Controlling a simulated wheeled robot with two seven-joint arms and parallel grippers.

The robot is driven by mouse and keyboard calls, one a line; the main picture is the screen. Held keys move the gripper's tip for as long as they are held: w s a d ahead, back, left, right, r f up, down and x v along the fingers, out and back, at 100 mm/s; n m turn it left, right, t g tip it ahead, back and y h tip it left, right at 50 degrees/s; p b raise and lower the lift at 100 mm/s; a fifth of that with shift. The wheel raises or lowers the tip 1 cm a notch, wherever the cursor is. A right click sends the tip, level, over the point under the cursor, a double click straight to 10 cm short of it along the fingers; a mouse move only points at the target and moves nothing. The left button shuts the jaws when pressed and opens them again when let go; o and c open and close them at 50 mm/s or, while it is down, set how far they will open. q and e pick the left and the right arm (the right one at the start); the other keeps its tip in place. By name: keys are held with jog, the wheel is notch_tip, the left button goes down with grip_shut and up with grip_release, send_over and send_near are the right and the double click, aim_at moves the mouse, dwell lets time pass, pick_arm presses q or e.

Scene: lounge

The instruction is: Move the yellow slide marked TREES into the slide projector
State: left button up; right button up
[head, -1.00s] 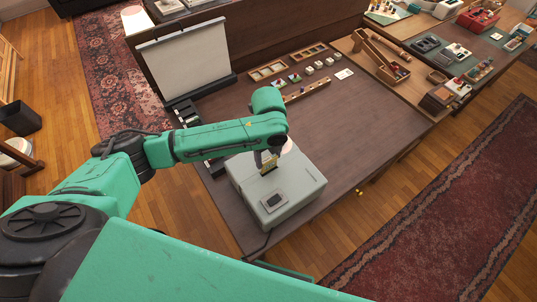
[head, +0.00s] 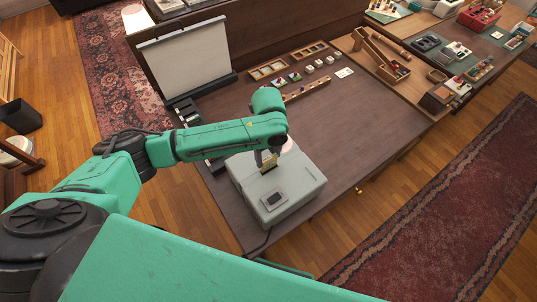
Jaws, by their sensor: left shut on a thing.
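The slide projector (head: 294,196) is a pale grey box on the near part of the dark table, with a dark panel on its top. My left gripper (head: 267,162) points down over the projector's top and is shut on the yellow slide (head: 269,168). The slide stands upright at the projector's top. I cannot tell whether its lower edge is inside a slot or just above it. The marking TREES is too small to read. My right gripper is not in view.
A white screen (head: 188,62) stands at the table's back left. Wooden trays (head: 268,70), small blocks and a wooden rail (head: 306,89) lie toward the back. The table's right half (head: 360,120) is clear. A side table with boxes is at the upper right.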

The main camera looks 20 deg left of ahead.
aim_at(269, 164)
pick_arm(q)
jog(key=shift+f+b, duration=1.25)
jog(key=shift+f, duration=1.1)
